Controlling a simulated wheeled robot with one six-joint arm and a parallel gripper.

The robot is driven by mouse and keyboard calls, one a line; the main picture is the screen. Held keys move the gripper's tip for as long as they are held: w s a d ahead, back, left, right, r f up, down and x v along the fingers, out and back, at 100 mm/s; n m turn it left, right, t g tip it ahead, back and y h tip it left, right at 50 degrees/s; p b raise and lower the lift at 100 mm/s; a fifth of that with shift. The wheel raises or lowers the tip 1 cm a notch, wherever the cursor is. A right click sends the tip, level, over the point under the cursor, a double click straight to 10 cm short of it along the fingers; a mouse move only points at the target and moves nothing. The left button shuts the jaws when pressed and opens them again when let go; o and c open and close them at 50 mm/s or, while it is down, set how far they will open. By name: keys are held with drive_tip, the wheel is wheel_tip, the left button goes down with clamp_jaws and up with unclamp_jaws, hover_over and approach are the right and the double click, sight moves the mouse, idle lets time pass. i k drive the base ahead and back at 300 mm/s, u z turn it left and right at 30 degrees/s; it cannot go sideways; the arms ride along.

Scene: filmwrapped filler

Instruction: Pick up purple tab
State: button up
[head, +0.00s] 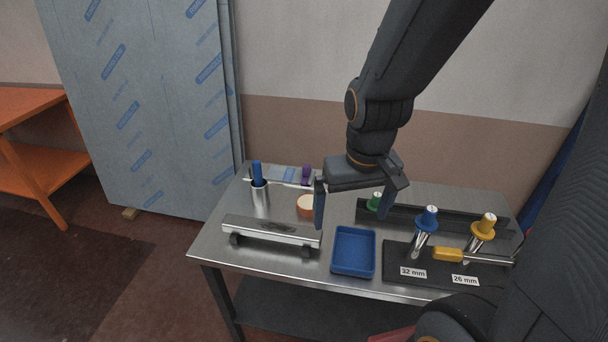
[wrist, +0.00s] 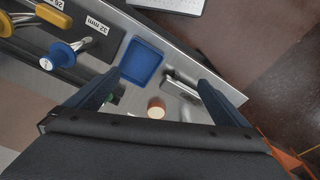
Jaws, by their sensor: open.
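The purple tab (head: 306,171) stands small and upright near the back edge of the steel table, at the right end of a pale flat item with blue patches (head: 281,174). My gripper (head: 352,214) is open and empty above the table, to the right of the tab and nearer the front. In the wrist view my open gripper's fingers (wrist: 160,80) are spread wide with nothing between them. I cannot make out the purple tab in the wrist view.
A metal cup with a blue handle (head: 258,180), an orange-rimmed round piece (head: 306,205) and a silver bar (head: 270,233) stand left of my gripper. A blue tray (head: 354,265) lies in front. Blue (head: 427,217) and yellow (head: 484,226) knobbed tools stand right.

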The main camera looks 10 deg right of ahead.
sight(307, 170)
drive_tip(key=z, duration=0.45)
drive_tip(key=k, duration=1.1)
drive_tip(key=u, duration=0.7)
drive_tip(key=i, duration=1.7)
drive_tip(key=z, duration=0.65)
